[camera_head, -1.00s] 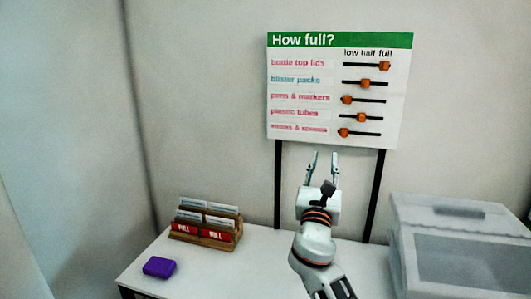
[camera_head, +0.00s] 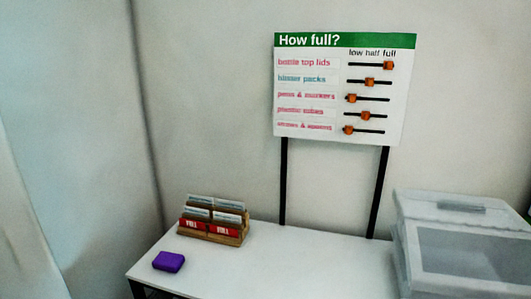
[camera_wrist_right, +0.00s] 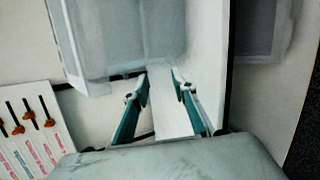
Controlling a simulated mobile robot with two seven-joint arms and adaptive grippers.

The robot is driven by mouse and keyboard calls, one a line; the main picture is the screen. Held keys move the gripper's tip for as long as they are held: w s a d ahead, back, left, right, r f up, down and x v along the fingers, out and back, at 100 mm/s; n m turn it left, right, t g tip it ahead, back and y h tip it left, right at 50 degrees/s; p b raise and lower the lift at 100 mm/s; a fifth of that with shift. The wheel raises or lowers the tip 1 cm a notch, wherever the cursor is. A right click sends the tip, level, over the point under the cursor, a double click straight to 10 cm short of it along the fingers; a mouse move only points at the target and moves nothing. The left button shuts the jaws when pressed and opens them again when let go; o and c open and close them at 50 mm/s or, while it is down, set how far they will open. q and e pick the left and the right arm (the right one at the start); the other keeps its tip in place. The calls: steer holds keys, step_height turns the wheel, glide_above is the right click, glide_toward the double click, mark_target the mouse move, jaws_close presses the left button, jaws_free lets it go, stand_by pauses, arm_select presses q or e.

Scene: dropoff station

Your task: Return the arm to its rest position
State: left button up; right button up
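My right gripper (camera_wrist_right: 160,98) shows in the right wrist view. Its two teal fingers are apart with nothing between them. Beyond the fingers is a strip of the white table (camera_wrist_right: 172,115). My right arm does not show in the head view, and neither does my left arm. In the head view the "How full?" board (camera_head: 345,90) stands upright on two black posts behind the table. Its orange sliders sit at different positions along their black tracks. Part of the board (camera_wrist_right: 28,130) also shows at the left of the right wrist view.
A wooden card holder (camera_head: 213,222) with red "FULL" cards stands at the table's back left. A purple block (camera_head: 169,262) lies in front of it. A translucent bin (camera_head: 462,245) stands at the right; a similar grey bin (camera_wrist_right: 115,40) shows in the wrist view. The white table's middle (camera_head: 295,262) is clear.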

steer(key=s+d+f+m+g+y, duration=0.15)
steer(key=s+f+m, duration=0.25)
steer(key=s, duration=0.5)
steer(key=s+d+f+m+g+y, duration=0.1)
steer(key=s+f+m+g, duration=0.2)
steer(key=s, duration=0.6)
steer(key=w+a+f+m+t+y, duration=0.2)
steer(key=a+f+y, duration=0.5)
steer(key=a+f, duration=0.6)
steer(key=a+m+t, duration=0.1)
steer(key=a+t, duration=0.1)
steer(key=a, duration=0.1)
steer(key=shift+a+f, duration=0.25)
steer(key=shift+f, duration=0.1)
